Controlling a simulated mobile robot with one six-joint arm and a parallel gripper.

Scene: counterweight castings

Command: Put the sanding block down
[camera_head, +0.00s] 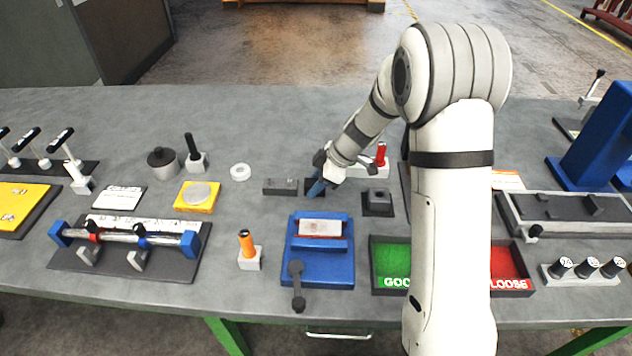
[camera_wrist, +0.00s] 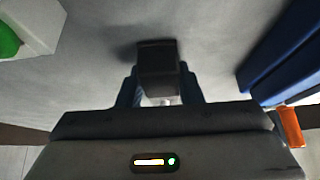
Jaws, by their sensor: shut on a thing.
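The sanding block (camera_wrist: 158,57) is a dark block between my fingers in the wrist view, low over the grey bench top. A shadow lies beside it; I cannot tell whether it touches the bench. My gripper (camera_wrist: 160,88) is shut on it, with a blue finger on each side. In the head view my gripper (camera_head: 317,188) is at mid-bench, behind the blue fixture, and mostly hides the block.
A grey bar (camera_head: 280,186) lies just left of my gripper, and a dark square holder (camera_head: 378,203) stands to the right. The blue fixture (camera_head: 319,268) is in front. A white ring (camera_head: 240,172) lies farther left.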

